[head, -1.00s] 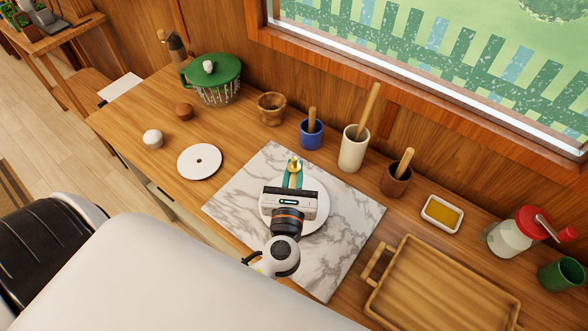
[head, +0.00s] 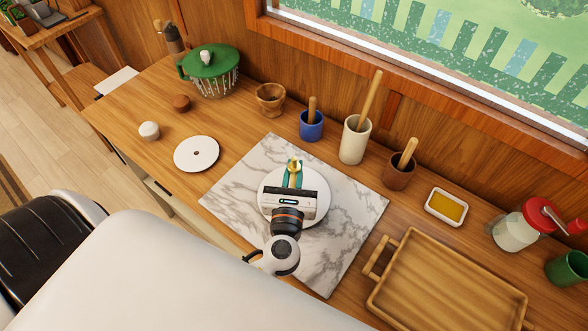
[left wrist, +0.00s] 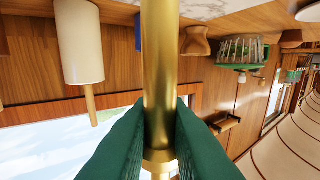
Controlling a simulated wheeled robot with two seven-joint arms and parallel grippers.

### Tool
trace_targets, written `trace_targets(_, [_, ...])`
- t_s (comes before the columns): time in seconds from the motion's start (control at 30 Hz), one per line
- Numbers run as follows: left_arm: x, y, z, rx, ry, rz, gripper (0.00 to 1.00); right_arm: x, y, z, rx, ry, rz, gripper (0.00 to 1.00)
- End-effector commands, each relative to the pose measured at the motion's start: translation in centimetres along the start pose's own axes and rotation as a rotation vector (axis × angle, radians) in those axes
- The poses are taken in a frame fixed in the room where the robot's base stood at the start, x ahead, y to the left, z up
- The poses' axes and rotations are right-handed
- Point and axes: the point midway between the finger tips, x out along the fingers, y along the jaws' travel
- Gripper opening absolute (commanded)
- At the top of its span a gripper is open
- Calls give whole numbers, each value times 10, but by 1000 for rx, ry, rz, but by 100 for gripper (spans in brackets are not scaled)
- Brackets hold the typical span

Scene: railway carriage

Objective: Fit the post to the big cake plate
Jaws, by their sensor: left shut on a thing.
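My left gripper (head: 294,168) is shut on a gold post (head: 295,163), above the white big cake plate (head: 313,178). The plate lies on a marble board and is partly hidden under the gripper and wrist. In the left wrist view the gold post (left wrist: 160,60) runs between the green fingertips of the gripper (left wrist: 160,135), with a wider collar at the fingertips. The post's far end runs out of the frame, so I cannot tell whether it touches the plate. A smaller white disc (head: 197,154) with a centre hole lies left of the board. My right gripper is not in view.
The marble board (head: 350,225) has bare room around the plate. Behind it stand a wooden cup (head: 271,99), a blue pot (head: 311,126), a cream pot (head: 353,141) and a brown pot (head: 398,173). A wooden tray (head: 450,285) is at right, a green-lidded bowl (head: 212,70) at back left.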

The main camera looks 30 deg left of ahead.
Motion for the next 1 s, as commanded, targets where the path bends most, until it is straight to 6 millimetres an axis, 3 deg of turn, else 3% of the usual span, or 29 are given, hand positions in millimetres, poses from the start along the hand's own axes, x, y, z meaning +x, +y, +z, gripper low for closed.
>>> trace_targets(0.5, [0,0,7,1,1,0,0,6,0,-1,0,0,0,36])
trace_targets(0.53, [0,0,6,0,1,0,20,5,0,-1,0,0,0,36])
trace_targets(0.67, [0,0,6,0,1,0,40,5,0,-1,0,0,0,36])
trace_targets(1.0, [-4,0,7,1,-1,1,40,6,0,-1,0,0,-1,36])
